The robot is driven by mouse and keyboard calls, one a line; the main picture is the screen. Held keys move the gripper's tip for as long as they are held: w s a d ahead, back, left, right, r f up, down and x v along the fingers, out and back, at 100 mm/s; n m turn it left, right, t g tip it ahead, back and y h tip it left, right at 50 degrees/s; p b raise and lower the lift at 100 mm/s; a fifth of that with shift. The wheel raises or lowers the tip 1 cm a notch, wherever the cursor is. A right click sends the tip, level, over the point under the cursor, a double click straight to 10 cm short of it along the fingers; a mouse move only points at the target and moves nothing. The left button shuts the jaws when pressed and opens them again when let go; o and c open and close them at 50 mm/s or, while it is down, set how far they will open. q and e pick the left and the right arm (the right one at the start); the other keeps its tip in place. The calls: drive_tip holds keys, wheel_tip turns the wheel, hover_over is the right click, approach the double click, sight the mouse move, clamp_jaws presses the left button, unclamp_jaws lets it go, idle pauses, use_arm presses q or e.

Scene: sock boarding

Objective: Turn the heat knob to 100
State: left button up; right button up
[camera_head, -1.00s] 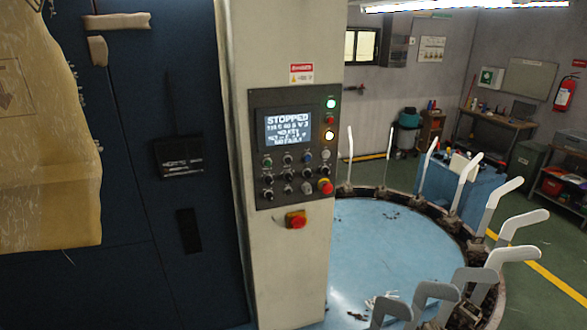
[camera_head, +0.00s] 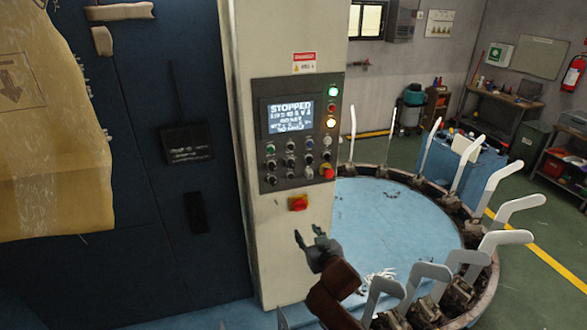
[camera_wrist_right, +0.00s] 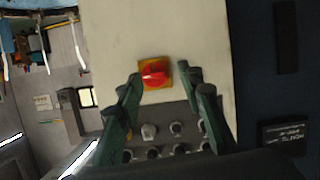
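The control panel (camera_head: 291,136) is on the pale column, with a lit screen (camera_head: 290,115) whose top line reads STOPPED. Below the screen are rows of small knobs and buttons (camera_head: 291,160). Their labels are too small to read, so I cannot tell which is the heat knob or its setting. My right gripper (camera_head: 307,233) is open and empty, below the panel and in front of the column. In the right wrist view its spread fingers (camera_wrist_right: 169,87) frame a red switch on a yellow plate (camera_wrist_right: 155,73), with several knobs (camera_wrist_right: 175,129) nearer the palm. My left gripper is not in view.
A red and yellow emergency button (camera_head: 327,172) is at the panel's lower right. The red switch on yellow (camera_head: 298,203) sits below the panel. A round blue table (camera_head: 390,215) ringed with upright white sock forms (camera_head: 500,240) stands to the right. A dark blue cabinet (camera_head: 150,240) is left.

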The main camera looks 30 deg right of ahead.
sight(293, 167)
drive_tip(key=w+r+m+t+h, duration=0.1)
drive_tip(key=w+r+t, duration=0.1)
drive_tip(key=r, duration=0.7)
drive_tip(key=w+r+t, duration=0.2)
drive_tip(key=r, duration=0.7)
drive_tip(key=p+x, duration=0.1)
drive_tip(key=x, duration=0.7)
drive_tip(key=shift+d+f, duration=0.1)
drive_tip(key=shift+f, duration=0.05)
drive_tip(key=shift+c, duration=0.7)
clamp_jaws()
